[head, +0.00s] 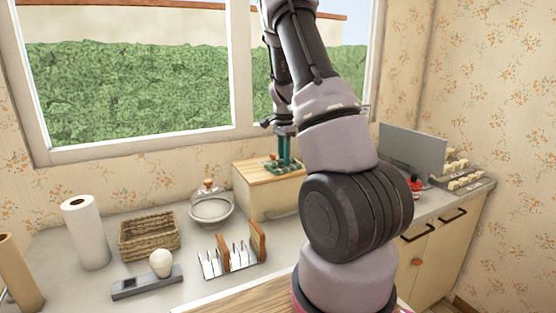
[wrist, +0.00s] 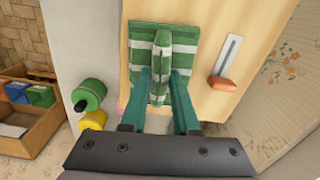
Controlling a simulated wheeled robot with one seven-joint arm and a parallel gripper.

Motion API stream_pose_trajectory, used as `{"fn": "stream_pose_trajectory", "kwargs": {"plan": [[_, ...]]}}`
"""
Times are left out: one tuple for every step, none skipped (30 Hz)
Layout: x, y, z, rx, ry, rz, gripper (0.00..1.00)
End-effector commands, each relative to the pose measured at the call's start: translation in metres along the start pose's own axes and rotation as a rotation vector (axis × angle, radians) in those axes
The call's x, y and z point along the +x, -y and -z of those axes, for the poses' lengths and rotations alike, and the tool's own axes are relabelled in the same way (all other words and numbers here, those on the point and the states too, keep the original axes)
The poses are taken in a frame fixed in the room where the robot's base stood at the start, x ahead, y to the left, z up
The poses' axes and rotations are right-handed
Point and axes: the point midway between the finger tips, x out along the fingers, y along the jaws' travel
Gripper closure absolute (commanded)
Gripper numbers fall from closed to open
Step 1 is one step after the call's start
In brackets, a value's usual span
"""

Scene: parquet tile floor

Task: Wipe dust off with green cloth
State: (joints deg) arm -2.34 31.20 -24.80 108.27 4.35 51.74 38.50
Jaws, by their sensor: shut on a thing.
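The green cloth with white stripes (wrist: 190,47) lies on a pale wooden surface, its middle pinched up into a ridge. My gripper (wrist: 161,80) has its teal fingers on both sides of this ridge and is shut on it. In the head view my gripper (head: 284,150) points down over the wooden top (head: 255,169) of a cream box at the back of the counter. A small part of the green cloth (head: 272,168) shows under the fingers there. I cannot make out dust; the surface beneath the cloth is hidden.
A slotted plate with an orange knob (wrist: 223,83) is right of the cloth. Green (wrist: 88,95) and yellow knobs are at left. A glass-domed dish (head: 211,208), wicker basket (head: 149,237) and paper roll (head: 86,232) stand left of the box; the window (head: 140,80) is behind.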

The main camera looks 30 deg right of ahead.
Motion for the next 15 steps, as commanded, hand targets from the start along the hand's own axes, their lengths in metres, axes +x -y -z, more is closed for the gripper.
{"fn": "stream_pose_trajectory", "kwargs": {"plan": [[0.0, 0.0, 0.004, 0.002, 0.0, 0.001, 1.0], [-0.001, 0.0, 0.006, 0.001, 0.0, 0.001, 1.0], [-0.001, -0.001, 0.007, 0.001, 0.0, 0.001, 1.0], [-0.001, -0.001, 0.007, 0.0, 0.001, 0.001, 1.0], [-0.001, 0.0, 0.007, 0.0, 0.001, 0.001, 1.0], [-0.001, 0.0, 0.006, -0.001, 0.001, 0.001, 1.0], [-0.001, 0.0, 0.006, -0.001, 0.001, 0.001, 1.0], [-0.001, 0.0, 0.006, -0.001, 0.001, 0.001, 1.0], [-0.001, 0.0, 0.006, -0.001, 0.001, 0.001, 1.0], [-0.001, 0.0, 0.006, -0.001, 0.001, 0.001, 1.0], [-0.002, 0.0, 0.006, -0.001, 0.001, 0.001, 1.0], [-0.004, 0.0, 0.006, -0.001, 0.001, 0.002, 1.0], [-0.006, 0.0, 0.006, -0.001, 0.001, 0.002, 1.0], [-0.009, 0.0, 0.006, -0.001, 0.001, 0.002, 1.0], [-0.014, 0.001, 0.006, -0.002, 0.0, 0.003, 1.0]]}}
